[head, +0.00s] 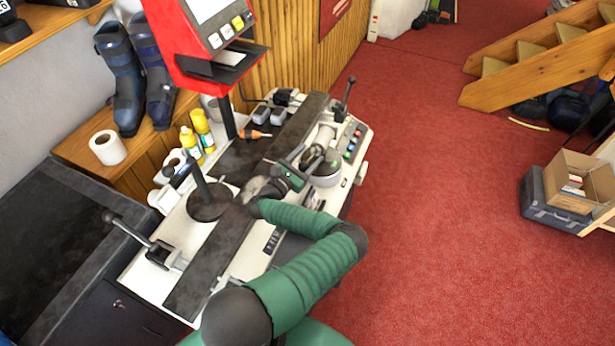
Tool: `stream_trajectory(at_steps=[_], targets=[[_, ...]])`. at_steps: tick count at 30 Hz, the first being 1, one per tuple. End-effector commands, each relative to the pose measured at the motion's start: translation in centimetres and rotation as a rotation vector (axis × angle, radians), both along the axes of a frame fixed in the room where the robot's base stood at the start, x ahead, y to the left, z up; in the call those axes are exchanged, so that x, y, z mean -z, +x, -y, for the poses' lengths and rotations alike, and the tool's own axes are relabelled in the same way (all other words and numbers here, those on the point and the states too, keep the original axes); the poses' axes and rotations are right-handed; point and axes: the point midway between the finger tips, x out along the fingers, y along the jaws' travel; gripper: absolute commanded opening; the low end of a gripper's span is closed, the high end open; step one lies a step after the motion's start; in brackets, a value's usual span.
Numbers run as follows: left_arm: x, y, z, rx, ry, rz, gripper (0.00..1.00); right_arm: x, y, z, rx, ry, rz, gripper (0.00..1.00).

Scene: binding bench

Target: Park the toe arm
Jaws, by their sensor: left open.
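The binding bench (205,265) is a pale machine with a long dark track (225,240) along it. My left arm folds over its right side, and my left gripper (311,158) is open at a round grey turret (326,180) with dark parts on top. I take this turret to carry the toe arm, but the gripper partly hides it. I cannot tell whether the fingers touch it. A black-handled lever (345,98) stands at the far end, and another lever (135,232) at the near left. My right gripper is not in view.
A red display unit (205,45) rises behind the bench. Yellow bottles (202,127), an orange-handled tool (254,134) and a paper roll (107,148) are at the back. Red carpet (450,230) is clear to the right.

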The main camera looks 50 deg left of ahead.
Motion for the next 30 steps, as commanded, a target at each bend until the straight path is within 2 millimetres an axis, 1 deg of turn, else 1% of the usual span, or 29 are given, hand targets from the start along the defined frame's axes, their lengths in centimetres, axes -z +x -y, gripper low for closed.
stream_trajectory(at_steps=[1, 2, 3, 12, 16, 18, 21, 30], targets=[[-1.0, 0.0, -0.1, -0.002, 0.004, -0.001, 0.55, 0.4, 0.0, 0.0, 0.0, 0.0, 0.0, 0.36], [-1.3, -0.3, 0.3, -0.001, 0.002, -0.002, 0.55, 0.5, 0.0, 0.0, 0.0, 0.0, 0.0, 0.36], [-1.2, -1.2, 1.3, -0.002, 0.0, -0.004, 0.55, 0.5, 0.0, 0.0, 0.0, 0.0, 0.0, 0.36], [-2.1, -7.2, 7.9, 0.0, 0.0, -0.004, 0.55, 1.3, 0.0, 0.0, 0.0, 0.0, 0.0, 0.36], [-2.4, -9.3, 10.2, 0.0, 0.0, -0.004, 0.55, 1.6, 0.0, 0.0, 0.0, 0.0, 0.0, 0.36], [-2.5, -10.0, 10.9, -0.001, -0.002, -0.003, 0.55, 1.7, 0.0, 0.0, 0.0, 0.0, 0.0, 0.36], [-2.7, -10.6, 11.6, 0.0, 0.0, -0.002, 0.55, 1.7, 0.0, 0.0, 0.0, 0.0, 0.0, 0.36], [-2.7, -10.7, 11.7, 0.001, -0.001, -0.001, 0.55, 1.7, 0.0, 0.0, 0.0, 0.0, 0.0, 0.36]])
